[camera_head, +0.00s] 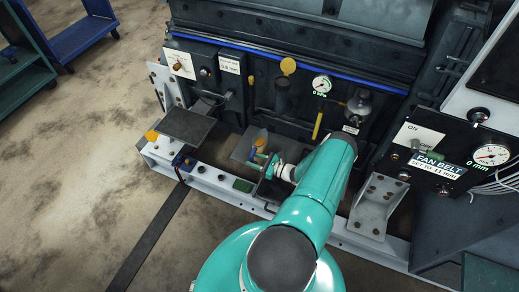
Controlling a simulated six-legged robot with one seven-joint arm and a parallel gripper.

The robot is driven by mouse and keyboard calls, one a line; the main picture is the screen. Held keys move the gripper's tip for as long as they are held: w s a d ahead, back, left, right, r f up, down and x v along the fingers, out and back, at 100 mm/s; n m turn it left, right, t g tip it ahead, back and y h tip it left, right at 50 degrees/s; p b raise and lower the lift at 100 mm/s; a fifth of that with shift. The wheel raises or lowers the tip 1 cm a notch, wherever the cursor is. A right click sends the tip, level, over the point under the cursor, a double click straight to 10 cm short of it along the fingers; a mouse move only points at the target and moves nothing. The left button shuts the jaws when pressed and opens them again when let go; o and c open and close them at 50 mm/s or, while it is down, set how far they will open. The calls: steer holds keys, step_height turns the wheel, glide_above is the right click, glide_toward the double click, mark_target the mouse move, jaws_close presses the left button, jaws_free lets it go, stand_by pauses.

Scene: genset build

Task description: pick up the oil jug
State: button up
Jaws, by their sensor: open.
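I cannot make out an oil jug for certain in this view. My gripper (264,165) is at the end of my teal arm, low over the frame of the genset, in front of its dark engine block. It is small and partly hidden by my own wrist; its jaws are open. A small orange-yellow piece (259,142) shows just beyond it, above a grey plate (243,147); I cannot tell what it belongs to or whether the gripper touches it.
A yellow cap (288,66), a gauge (321,85) and a yellow handle (318,124) are on the engine side. A fan belt panel (440,165) is at right. The floor at left (90,150) is clear.

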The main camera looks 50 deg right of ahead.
steer(key=shift+x, duration=0.75)
jaws_close()
steer(key=shift+r, duration=0.1)
